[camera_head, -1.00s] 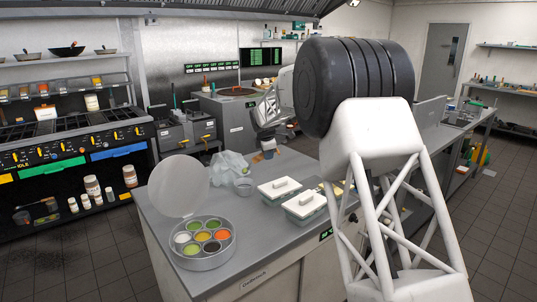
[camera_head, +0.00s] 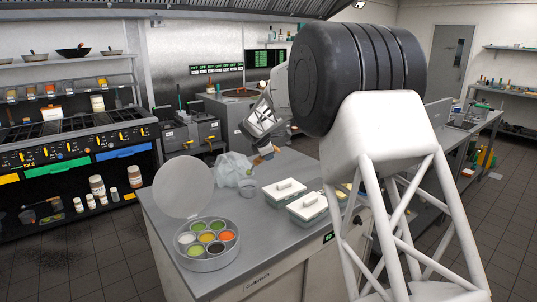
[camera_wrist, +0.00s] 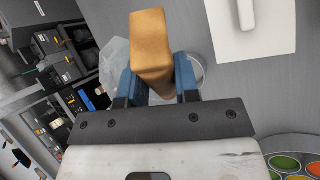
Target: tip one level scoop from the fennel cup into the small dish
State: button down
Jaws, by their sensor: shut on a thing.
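My gripper (camera_wrist: 157,82) is shut on a tan, block-like piece (camera_wrist: 150,45), held between its two blue fingers. I cannot tell whether this is a scoop's handle; no scoop bowl shows. The gripper also shows in the head view (camera_head: 262,155), above the counter behind the small dish. The small dish (camera_head: 248,187) is a round, greyish bowl on the counter; its rim shows partly behind the fingers in the wrist view (camera_wrist: 201,72). A round spice tin (camera_head: 207,264) with its lid open holds several cups, some green (camera_head: 197,225). I cannot tell which is the fennel cup.
Two white-lidded containers (camera_head: 285,190) stand right of the dish. A crumpled clear bag (camera_head: 232,168) lies behind the dish. The tin's raised lid (camera_head: 183,187) stands at the counter's left. Bare counter (camera_head: 255,235) lies between the tin and the containers.

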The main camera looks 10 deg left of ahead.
jog(key=shift+s+a+t+h, duration=1.4)
jog(key=shift+s+a+t, duration=0.3)
jog(key=shift+s+t, duration=0.6)
jog(key=shift+w+d+r+g+y, duration=0.35)
jog(key=shift+w+d+g+y, duration=0.15)
jog(key=shift+w+g, duration=0.25)
jog(key=shift+w+d+r+g+y, duration=0.35)
jog(key=shift+w+d+g, duration=0.1)
jog(key=shift+w+g, duration=0.25)
jog(key=shift+w+d+r+g+y, duration=0.3)
jog(key=shift+w+d+g+y, duration=0.2)
jog(key=shift+w+g, duration=0.2)
jog(key=shift+w+d+g+y, duration=0.25)
jog(key=shift+w+d+g, duration=0.1)
jog(key=shift+g, duration=0.2)
jog(key=w+d+g+y, duration=0.1)
jog(key=w+g+y, duration=0.1)
jog(key=g, duration=0.1)
jog(key=shift+w+d+f, duration=0.2)
jog(key=shift+w+d, duration=0.15)
jog(key=shift+g, duration=0.3)
